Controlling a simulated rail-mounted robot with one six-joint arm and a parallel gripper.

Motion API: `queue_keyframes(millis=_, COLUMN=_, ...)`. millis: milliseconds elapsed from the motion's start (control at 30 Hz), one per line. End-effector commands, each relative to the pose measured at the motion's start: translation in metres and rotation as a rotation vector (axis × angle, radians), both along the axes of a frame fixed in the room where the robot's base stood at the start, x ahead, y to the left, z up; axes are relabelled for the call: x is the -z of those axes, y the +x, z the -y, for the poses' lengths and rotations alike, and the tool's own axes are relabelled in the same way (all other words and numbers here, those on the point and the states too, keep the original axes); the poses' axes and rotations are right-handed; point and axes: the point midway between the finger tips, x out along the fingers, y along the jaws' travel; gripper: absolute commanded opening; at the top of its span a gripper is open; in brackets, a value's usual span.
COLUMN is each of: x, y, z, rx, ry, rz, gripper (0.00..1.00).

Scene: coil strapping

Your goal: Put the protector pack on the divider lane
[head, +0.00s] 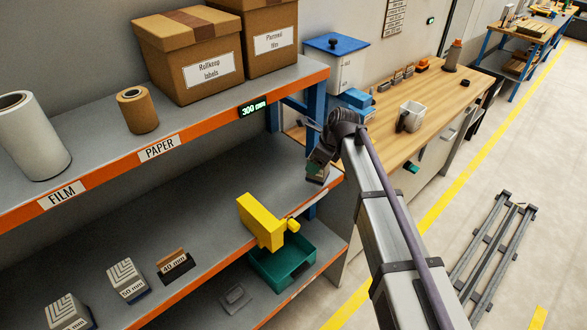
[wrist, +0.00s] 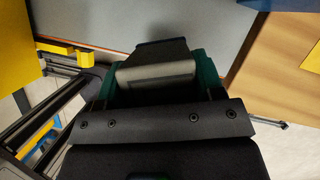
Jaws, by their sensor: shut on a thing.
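My gripper (head: 318,168) hangs above the right end of the lower grey shelf (head: 215,215), clear of the surface. In the wrist view my gripper (wrist: 155,85) is shut on a dark grey, block-like thing (wrist: 158,68), held between green-edged fingers. It may be the protector pack, but no label on it shows. Two striped packs, one marked 50 mm (head: 126,281), sit on the lower shelf at the left. A brown and black piece marked 40 mm (head: 174,265) is beside them. A yellow block (head: 262,222) stands at the shelf's front edge. No divider lane is clearly identifiable.
A green bin (head: 283,262) sits below the yellow block. The upper shelf (head: 190,128) holds rolls and cardboard boxes (head: 190,55), with its orange edge left of my arm. A wooden bench (head: 440,95) stands behind my arm. The lower shelf's middle is clear.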

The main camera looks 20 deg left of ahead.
Motion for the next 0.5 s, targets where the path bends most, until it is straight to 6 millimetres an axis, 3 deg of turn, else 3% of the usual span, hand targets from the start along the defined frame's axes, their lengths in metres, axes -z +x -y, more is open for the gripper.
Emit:
queue_keyframes(millis=33, x=0.0, y=0.003, z=-0.017, rx=-0.003, ry=0.001, rz=0.0, gripper=0.32)
queue_keyframes(millis=133, x=0.0, y=0.004, z=-0.039, rx=-0.002, ry=0.001, rz=0.0, gripper=0.32)
queue_keyframes(millis=433, x=0.0, y=0.005, z=-0.059, rx=-0.002, ry=0.001, rz=0.0, gripper=0.32)
queue_keyframes(millis=500, x=0.023, y=0.004, z=-0.06, rx=0.001, ry=0.001, rz=0.0, gripper=0.32)
